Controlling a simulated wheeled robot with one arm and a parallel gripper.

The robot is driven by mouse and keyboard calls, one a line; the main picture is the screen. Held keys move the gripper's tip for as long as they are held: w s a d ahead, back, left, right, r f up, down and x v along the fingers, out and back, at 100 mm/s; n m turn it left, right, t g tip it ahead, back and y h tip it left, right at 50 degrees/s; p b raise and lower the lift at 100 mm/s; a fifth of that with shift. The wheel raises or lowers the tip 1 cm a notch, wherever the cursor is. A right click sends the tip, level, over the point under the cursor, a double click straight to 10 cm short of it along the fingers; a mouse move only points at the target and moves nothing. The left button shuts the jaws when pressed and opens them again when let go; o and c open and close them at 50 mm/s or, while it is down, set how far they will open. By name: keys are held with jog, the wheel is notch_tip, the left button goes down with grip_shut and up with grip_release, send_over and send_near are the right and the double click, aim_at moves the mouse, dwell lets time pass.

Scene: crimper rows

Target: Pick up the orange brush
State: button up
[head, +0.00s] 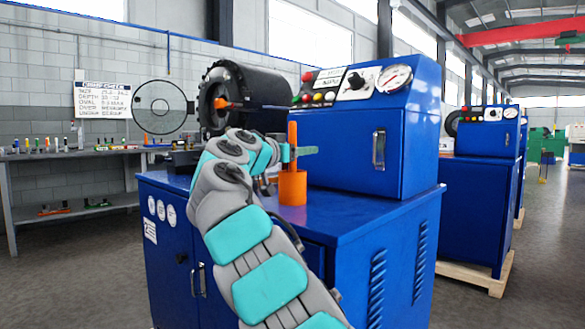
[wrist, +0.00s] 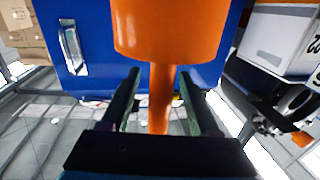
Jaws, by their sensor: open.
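The orange brush (head: 292,187) stands upright on the top of the blue crimper machine, with a thick cylindrical lower part and a thin handle rising from it. My gripper (head: 298,152) is level with the handle, above the thick part. In the wrist view the thick orange part of the brush (wrist: 168,28) fills the top middle, and its handle runs down between the two dark fingers of my gripper (wrist: 159,82). The fingers are apart, one on each side of the handle. Whether either finger touches it I cannot tell.
The blue control box (head: 370,125) with gauge and buttons stands right behind the brush. The black crimping head (head: 245,97) is to the left. A workbench (head: 115,152) with small items is at the left wall. A second blue machine (head: 480,200) stands right.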

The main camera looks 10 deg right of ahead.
grip_shut()
dwell(0.5)
